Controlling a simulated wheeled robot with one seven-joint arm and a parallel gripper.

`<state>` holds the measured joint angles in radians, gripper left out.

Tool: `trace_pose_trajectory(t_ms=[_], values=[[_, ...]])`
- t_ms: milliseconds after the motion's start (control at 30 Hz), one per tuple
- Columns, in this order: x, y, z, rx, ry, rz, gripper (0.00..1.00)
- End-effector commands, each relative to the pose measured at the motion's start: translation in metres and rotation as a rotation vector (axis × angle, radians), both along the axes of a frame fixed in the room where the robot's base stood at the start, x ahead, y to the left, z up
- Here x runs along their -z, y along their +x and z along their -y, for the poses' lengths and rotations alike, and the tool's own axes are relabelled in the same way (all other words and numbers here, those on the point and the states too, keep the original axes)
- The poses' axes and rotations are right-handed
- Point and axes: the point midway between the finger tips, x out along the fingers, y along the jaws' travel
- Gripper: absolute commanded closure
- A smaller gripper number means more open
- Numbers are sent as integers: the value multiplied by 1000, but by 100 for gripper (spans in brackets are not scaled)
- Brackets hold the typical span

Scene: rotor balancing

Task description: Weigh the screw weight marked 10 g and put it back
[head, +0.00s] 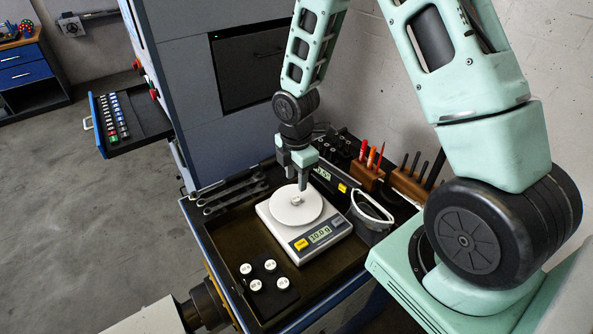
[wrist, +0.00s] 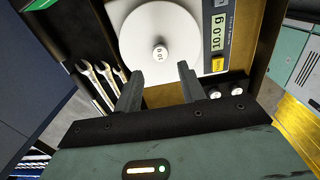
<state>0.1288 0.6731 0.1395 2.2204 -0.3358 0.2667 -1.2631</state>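The 10 g screw weight (wrist: 160,53) is a small white-topped piece standing on the round pan of the scale (head: 290,216); it also shows in the head view (head: 297,200). The scale display (head: 320,234) reads 10.0 g, also in the wrist view (wrist: 219,30). My gripper (head: 296,181) is just above the pan, pointing down. In the wrist view its two fingers (wrist: 159,72) are apart with nothing between them, and the weight shows beyond the tips.
Several other white-topped weights (head: 256,285) stand in the tray front left of the scale. Wrenches (head: 232,192) lie at the left. A handled dark container (head: 372,212) is close right of the scale. Wooden blocks with red tools (head: 367,176) stand behind. The tray floor left of the scale is clear.

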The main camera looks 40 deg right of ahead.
Motion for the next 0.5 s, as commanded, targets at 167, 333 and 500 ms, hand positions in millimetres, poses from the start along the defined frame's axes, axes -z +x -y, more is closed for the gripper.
trace_pose_trajectory(t_ms=[167,333,500], values=[[26,0,0,0,0,-1,60],[49,0,-1,0,1,-1,60],[66,0,-1,1,0,0,60]])
